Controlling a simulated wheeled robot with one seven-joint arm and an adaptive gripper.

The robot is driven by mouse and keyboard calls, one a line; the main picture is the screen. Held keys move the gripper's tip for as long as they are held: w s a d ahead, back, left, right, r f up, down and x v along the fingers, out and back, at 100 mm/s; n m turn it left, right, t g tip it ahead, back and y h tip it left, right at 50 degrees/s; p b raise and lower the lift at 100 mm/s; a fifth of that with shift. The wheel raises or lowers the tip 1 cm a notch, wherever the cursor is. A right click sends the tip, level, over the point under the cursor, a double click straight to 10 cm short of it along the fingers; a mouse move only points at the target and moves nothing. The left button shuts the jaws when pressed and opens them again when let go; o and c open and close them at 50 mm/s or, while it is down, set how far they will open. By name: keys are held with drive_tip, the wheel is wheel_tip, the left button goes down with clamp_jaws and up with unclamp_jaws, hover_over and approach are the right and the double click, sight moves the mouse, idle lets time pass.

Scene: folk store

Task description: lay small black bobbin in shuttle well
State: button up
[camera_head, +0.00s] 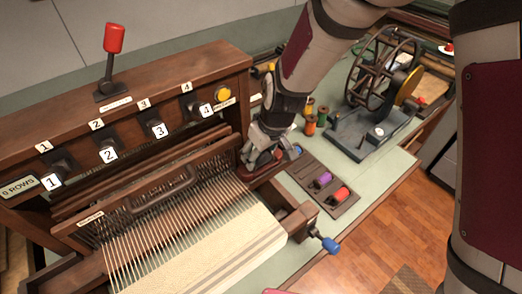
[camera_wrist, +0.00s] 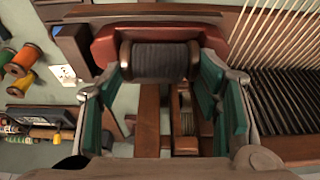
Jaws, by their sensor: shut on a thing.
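A small black bobbin (camera_wrist: 160,61) is held crosswise between the teal pads of my gripper (camera_wrist: 160,80), seen in the wrist view. A reddish-brown curved body (camera_wrist: 104,48), seemingly the shuttle, lies just beyond the bobbin and shows around both of its ends. I cannot tell whether the bobbin touches it or lies in its well. In the head view my gripper (camera_head: 264,152) is low at the right side of the loom, close to a reddish piece. The bobbin and the well are hidden there by the gripper.
The wooden loom (camera_head: 150,70) with numbered levers stands at left. A dark bobbin tray (camera_head: 308,173) holds a purple bobbin (camera_head: 322,180) and a red bobbin (camera_head: 340,194). Thread spools (camera_head: 310,125) and a wheeled winder (camera_head: 375,125) stand behind. The green tabletop right of the tray is clear.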

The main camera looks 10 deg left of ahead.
drive_tip(key=shift+f, duration=0.1)
drive_tip(key=o, duration=1.2)
drive_tip(key=v, duration=1.2)
